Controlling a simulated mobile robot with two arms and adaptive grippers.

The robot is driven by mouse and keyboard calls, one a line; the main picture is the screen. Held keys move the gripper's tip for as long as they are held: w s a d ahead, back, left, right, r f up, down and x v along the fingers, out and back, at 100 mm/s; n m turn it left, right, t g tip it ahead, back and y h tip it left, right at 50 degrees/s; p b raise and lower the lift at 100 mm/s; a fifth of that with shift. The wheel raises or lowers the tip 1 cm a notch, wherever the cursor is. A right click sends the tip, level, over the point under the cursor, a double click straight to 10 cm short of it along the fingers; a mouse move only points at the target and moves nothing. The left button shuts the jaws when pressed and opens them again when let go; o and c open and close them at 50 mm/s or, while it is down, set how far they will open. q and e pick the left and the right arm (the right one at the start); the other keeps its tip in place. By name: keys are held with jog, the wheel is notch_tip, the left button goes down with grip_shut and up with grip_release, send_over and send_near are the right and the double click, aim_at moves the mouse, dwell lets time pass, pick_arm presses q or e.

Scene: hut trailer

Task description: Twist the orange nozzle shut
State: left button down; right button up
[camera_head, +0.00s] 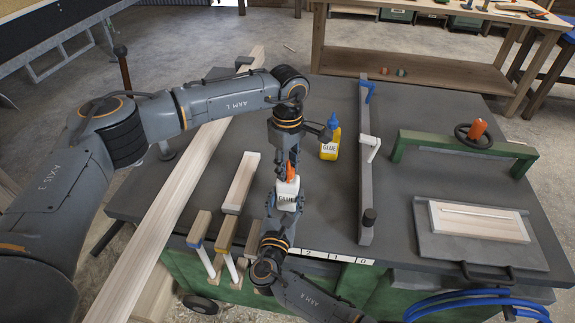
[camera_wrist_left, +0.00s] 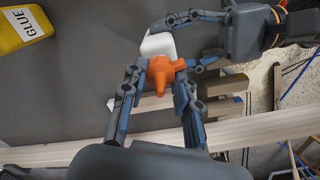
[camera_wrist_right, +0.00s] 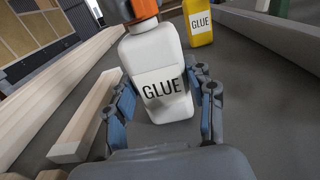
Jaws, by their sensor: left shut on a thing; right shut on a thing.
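A white glue bottle (camera_head: 288,190) with a GLUE label stands upright near the middle of the dark table. Its orange nozzle (camera_head: 292,171) points up. My left gripper (camera_head: 289,163) comes from above and is shut on the nozzle; in the left wrist view its fingers sit on both sides of the orange nozzle (camera_wrist_left: 162,74). My right gripper (camera_head: 286,208) is shut around the white bottle body, and in the right wrist view its fingers flank the white bottle (camera_wrist_right: 160,88). The nozzle's top is cut off in the right wrist view.
A yellow glue bottle (camera_head: 330,144) with a blue cap stands just right of my left gripper. A long plank (camera_head: 180,192) and a short wood block (camera_head: 241,181) lie to the left. A grey bar clamp (camera_head: 366,170) and a green clamp frame (camera_head: 450,145) are to the right.

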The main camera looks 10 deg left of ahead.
pick_arm(q)
jog(key=shift+s+d+m, duration=0.2)
jog(key=shift+d+m, duration=0.15)
jog(key=shift+m, duration=0.35)
dwell(1.0)
dwell(0.4)
jog(key=c, duration=1)
grip_release()
jog(key=shift+a, duration=0.2)
jog(key=shift+w+r, duration=0.1)
notch_tip(320, 180, up, 12)
